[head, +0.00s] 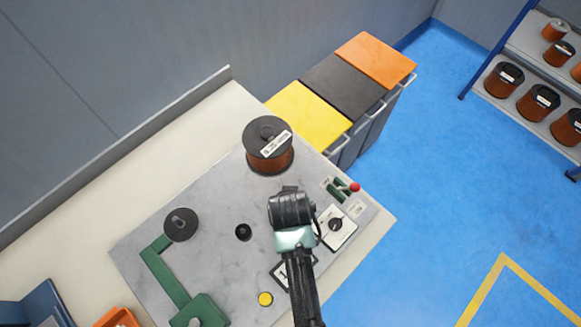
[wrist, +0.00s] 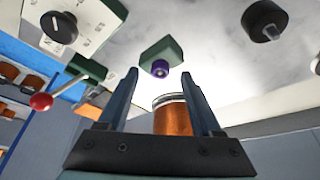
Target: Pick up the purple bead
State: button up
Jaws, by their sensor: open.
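The purple bead (wrist: 160,69) is small and sits against a dark green block (wrist: 160,50) on the grey machine top. In the wrist view it shows between the tips of my open gripper (wrist: 159,76), near the middle of the gap. The gripper looks empty, and I cannot tell how far beyond the tips the bead is. In the head view my gripper (head: 290,207) is over the machine top; its fingertips are hidden, and I do not see the bead or the block there.
A copper wire spool (head: 268,150) stands beyond my gripper; it also shows in the wrist view (wrist: 172,116). A red-knobbed lever (head: 354,187) and a dial panel (head: 337,227) are to the right. A black knob (head: 243,232) and a green arm (head: 165,273) are to the left.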

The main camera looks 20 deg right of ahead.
jog(key=shift+x, duration=0.75)
grip_shut()
notch_tip(320, 180, up, 10)
dwell(0.4)
